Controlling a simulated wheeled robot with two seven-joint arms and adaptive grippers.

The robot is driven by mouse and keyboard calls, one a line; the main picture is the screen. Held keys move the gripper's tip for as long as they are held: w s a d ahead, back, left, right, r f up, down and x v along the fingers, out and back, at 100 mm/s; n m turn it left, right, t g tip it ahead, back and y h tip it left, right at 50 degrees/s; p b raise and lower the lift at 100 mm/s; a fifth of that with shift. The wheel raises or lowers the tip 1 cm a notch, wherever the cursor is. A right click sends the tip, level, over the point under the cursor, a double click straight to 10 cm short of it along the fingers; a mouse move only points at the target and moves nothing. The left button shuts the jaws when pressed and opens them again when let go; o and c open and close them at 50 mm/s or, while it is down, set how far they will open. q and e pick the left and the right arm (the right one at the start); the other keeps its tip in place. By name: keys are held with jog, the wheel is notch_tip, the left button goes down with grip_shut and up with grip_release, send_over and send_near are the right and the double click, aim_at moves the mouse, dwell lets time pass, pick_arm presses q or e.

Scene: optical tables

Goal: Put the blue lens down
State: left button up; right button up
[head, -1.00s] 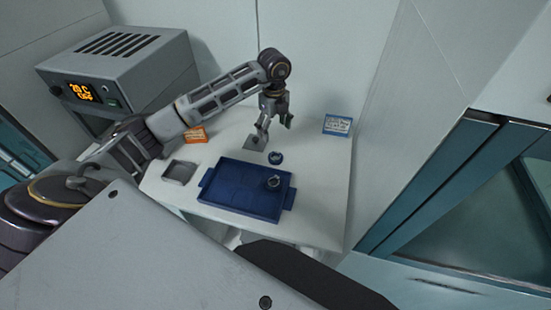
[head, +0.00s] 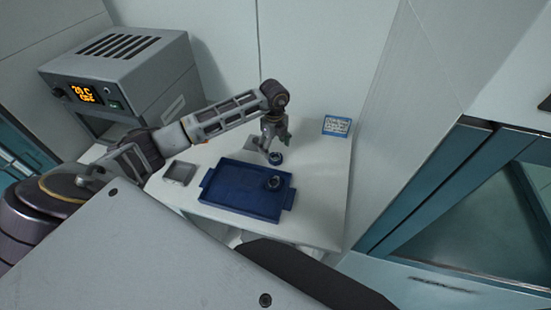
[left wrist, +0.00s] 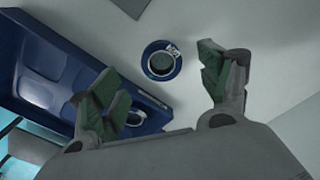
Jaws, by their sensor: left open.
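A round blue-rimmed piece with a dark centre and a small pale label (left wrist: 161,61) lies on the white table beside the tray; it also shows in the head view (head: 275,159). My left gripper (head: 274,147) is open above it, with nothing between its fingers. In the left wrist view the piece appears between the two spread green-padded fingers (left wrist: 157,70), apart from both. Another round lens-like piece (head: 273,183) sits in the right part of the blue tray (head: 225,200). In the wrist view it is partly hidden by the left finger. My right gripper is not in view.
A grey square plate (head: 254,143) lies behind the tray. The table's right side is free.

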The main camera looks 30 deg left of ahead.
aim_at(275, 156)
pick_arm(q)
jog(key=shift+f, duration=0.1)
jog(key=shift+f, duration=0.1)
notch_tip(275, 156, down, 3)
jog(key=shift+d+f+p, duration=0.1)
jog(key=shift+p, duration=0.6)
jog(key=shift+f, duration=0.85)
jog(key=c, duration=1.2)
jog(key=shift+r, duration=0.1)
